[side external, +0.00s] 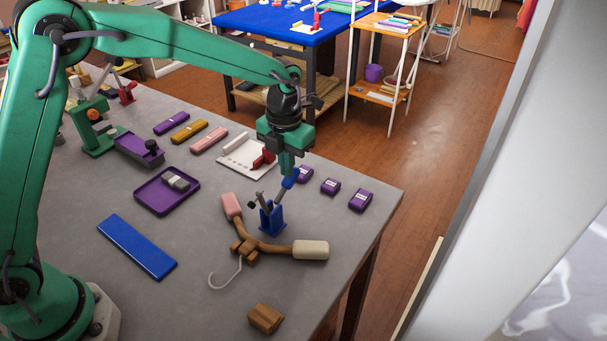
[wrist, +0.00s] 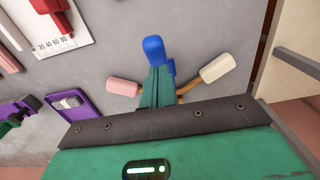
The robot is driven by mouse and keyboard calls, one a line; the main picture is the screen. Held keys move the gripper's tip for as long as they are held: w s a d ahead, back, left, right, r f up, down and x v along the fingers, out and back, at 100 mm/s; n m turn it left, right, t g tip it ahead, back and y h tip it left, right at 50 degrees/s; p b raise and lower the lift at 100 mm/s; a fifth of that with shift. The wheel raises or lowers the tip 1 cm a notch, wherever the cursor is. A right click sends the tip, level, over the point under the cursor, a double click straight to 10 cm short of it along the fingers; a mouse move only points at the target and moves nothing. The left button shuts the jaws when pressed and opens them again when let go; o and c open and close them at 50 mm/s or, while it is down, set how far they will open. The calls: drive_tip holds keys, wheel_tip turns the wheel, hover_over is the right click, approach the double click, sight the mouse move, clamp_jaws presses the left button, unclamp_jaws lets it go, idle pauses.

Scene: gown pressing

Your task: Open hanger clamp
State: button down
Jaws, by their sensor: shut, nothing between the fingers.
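The hanger clamp is a small blue block (side external: 271,218) with grey metal linkage and a blue-tipped lever (side external: 290,179) that slants up to the right. The lever's blue tip (wrist: 153,47) also shows in the wrist view, just beyond my fingers. The brown wooden hanger (side external: 262,241) lies at the clamp, with a pink padded end (side external: 231,206), a cream padded end (side external: 310,249) and a metal hook. My gripper (side external: 287,170) points down, shut and empty, right at the lever tip. I cannot tell whether it touches.
A white ruled plate with a red block (side external: 262,158) stands behind my gripper. Small purple blocks (side external: 330,186) lie to the right near the table edge. A purple tray (side external: 167,193), a blue strip (side external: 137,246) and a wooden block (side external: 265,318) lie on the grey table (side external: 200,290).

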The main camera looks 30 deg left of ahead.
drive_tip(key=shift+s+r, duration=0.4)
drive_tip(key=shift+r, duration=0.35)
drive_tip(key=shift+s+r, duration=0.5)
drive_tip(key=shift+r, duration=0.4)
wheel_tip(320, 180, up, 8)
hover_over(283, 190)
drive_tip(key=w, duration=0.2)
drive_tip(key=shift+w+r, duration=0.15)
drive_tip(key=shift+r, duration=0.75)
drive_tip(key=shift+a, duration=0.1)
